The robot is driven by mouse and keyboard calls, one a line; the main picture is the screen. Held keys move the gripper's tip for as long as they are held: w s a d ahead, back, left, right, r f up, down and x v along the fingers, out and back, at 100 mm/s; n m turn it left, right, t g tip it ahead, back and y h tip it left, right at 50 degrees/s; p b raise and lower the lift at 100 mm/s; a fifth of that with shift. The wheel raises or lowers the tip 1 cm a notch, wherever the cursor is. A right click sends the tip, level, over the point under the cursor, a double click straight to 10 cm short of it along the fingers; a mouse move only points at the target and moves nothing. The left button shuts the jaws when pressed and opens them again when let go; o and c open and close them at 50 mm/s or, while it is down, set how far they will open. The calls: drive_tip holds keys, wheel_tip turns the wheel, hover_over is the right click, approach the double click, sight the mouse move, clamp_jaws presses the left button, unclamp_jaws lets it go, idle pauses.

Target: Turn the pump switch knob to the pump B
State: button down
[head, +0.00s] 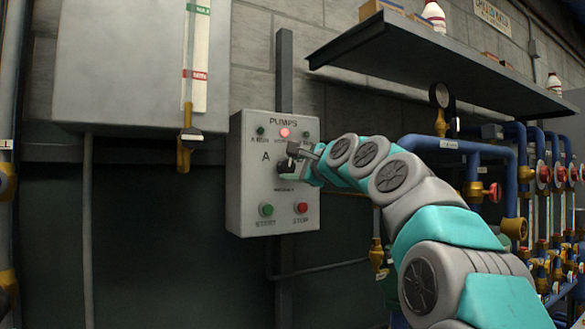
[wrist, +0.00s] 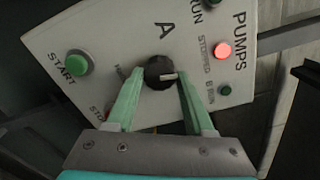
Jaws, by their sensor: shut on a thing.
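The pump switch knob (wrist: 156,68) is black and round with a white pointer mark. It sits on the light grey PUMPS panel (head: 242,200). My gripper (wrist: 161,78) is shut on the knob, one green finger on each side. In the head view my gripper (head: 290,165) is at the panel's middle and hides most of the knob.
The panel has a green START button (head: 266,210), a red STOP button (head: 301,208) and dark green A RUN (head: 260,131) and B RUN (wrist: 225,89) lamps. A dark shelf (head: 420,62) and blue pipes (head: 455,146) with valves are to the right.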

drive_tip(key=shift+m, duration=1.3)
drive_tip(key=m, duration=0.3)
drive_tip(key=shift+c, duration=1.9)
unclamp_jaws()
drive_tip(key=v, duration=0.7)
